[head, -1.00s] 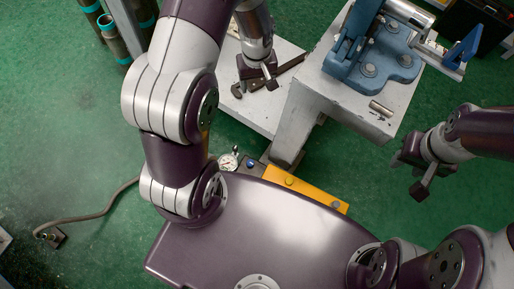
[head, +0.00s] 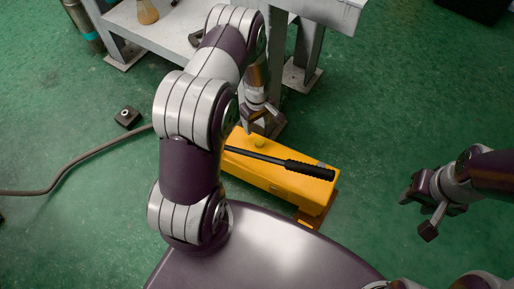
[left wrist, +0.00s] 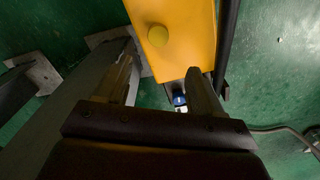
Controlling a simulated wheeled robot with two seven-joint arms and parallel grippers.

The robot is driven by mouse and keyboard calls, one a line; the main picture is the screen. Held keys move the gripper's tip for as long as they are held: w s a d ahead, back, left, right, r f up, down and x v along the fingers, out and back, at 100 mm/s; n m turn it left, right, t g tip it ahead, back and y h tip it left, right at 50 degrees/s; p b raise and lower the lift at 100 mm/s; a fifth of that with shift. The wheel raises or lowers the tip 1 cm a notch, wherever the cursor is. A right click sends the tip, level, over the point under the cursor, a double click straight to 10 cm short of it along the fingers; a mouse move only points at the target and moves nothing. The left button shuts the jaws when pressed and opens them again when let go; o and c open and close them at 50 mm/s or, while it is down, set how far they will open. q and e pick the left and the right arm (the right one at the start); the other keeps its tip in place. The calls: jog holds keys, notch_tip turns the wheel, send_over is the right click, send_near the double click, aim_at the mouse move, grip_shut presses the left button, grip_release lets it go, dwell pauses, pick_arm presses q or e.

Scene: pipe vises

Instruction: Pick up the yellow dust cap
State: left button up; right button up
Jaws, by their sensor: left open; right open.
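A round yellow cap (head: 259,141) sits on top of the yellow pump body (head: 285,180), near its far left end. The cap also shows in the left wrist view (left wrist: 158,36), above the fingertips in the picture. My left gripper (head: 262,116) is open and empty, pointing down just beyond the cap in the head view. In the left wrist view its fingers (left wrist: 160,82) stand apart, with the pump end and a small blue fitting (left wrist: 179,98) between or beyond them. Whether a finger touches the pump I cannot tell. My right gripper (head: 422,212) is open and empty at the right, above the floor.
A black pump handle (head: 285,163) lies along the pump top. Grey bench legs (head: 303,62) stand behind the left gripper. A hose (head: 75,175) runs over the green floor from behind my left arm. A small dark block (head: 127,117) lies at left. The right floor is clear.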

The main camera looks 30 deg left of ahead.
aim_at(259, 142)
pick_arm(q)
jog(key=f+b, duration=0.2)
jog(key=f, duration=0.1)
jog(key=f+b, duration=0.3)
jog(key=f, duration=0.1)
jog(key=f+b, duration=0.2)
jog(key=f, duration=0.2)
jog(key=shift+d+f+b, duration=0.15)
jog(key=shift+d+b, duration=0.15)
jog(key=shift+d, duration=0.1)
jog(key=c, duration=1.1)
